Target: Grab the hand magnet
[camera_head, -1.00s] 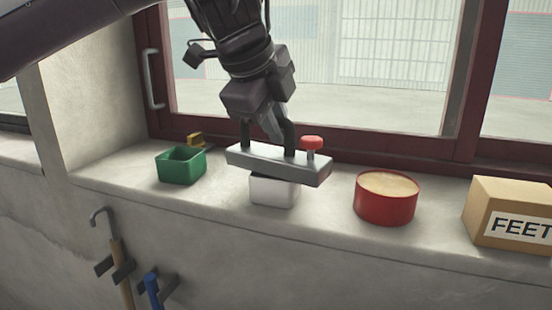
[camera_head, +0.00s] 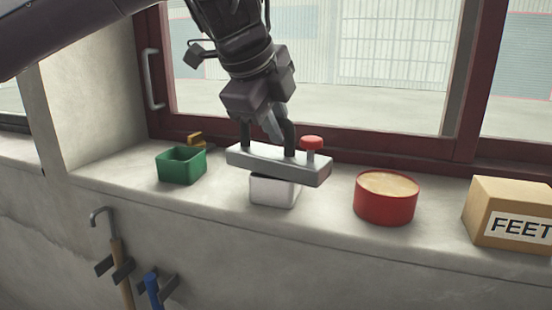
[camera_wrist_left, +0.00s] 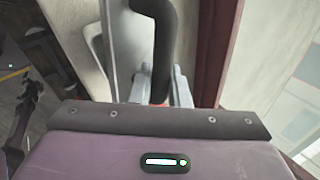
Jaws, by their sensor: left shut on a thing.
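The hand magnet (camera_head: 278,164) is a long grey bar with a black arched handle on top and a red knob at its right end. It is over a small white block (camera_head: 274,191) on the window sill; I cannot tell whether the two touch. My left gripper (camera_head: 271,126) comes down from above and is shut on the black handle, between its two legs. In the left wrist view the dark handle (camera_wrist_left: 164,45) runs up from between the grey fingers. The far side of the handle is hidden by the gripper. My right gripper is not in view.
A red round tin (camera_head: 386,199) and a cardboard box marked FEET (camera_head: 512,212) stand at right. The dark red window frame (camera_head: 350,148) is close behind.

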